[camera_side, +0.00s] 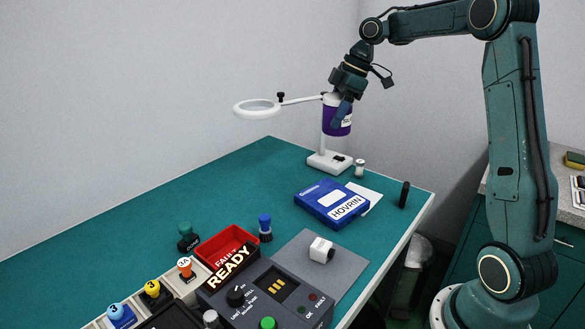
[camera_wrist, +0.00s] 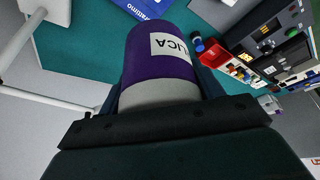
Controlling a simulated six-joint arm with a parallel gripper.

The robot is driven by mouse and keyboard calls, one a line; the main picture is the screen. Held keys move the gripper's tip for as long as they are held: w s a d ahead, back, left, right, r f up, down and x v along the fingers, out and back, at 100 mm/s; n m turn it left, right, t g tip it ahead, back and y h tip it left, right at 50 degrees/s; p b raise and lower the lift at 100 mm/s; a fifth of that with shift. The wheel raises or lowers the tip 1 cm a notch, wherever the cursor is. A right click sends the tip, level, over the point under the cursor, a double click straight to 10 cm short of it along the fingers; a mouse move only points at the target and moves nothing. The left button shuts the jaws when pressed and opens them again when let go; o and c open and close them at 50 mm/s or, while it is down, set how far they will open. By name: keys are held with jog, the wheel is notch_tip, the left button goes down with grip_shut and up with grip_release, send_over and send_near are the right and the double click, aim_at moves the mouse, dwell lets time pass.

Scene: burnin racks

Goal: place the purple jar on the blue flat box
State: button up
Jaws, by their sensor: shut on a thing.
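The purple jar (camera_side: 335,119) has a white lid and a white label. My gripper (camera_side: 341,108) is shut on it near its top and holds it up in the air at the back of the table, in front of the magnifier lamp's post. In the wrist view the jar (camera_wrist: 160,60) fills the middle, its label partly readable. The blue flat box (camera_side: 332,204) lies flat on the table, in front of and below the jar, with a label reading HOVRIN. Only a corner of a blue box (camera_wrist: 143,7) shows at the top of the wrist view.
The white magnifier lamp (camera_side: 328,161) stands close behind the jar. A small white-capped bottle (camera_side: 359,168) and a black cylinder (camera_side: 404,194) stand near the box. A red tray (camera_side: 226,247), a grey mat (camera_side: 345,262) with a white block (camera_side: 321,250), and a control panel (camera_side: 266,296) lie nearer.

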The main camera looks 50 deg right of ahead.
jog(key=shift+s, duration=0.15)
send_over(330, 198)
notch_tip(330, 198, down, 16)
jog(key=shift+r, duration=0.15)
dwell(0.5)
jog(key=shift+f, duration=2.1)
jog(key=shift+f, duration=0.1)
jog(key=o, duration=1.1)
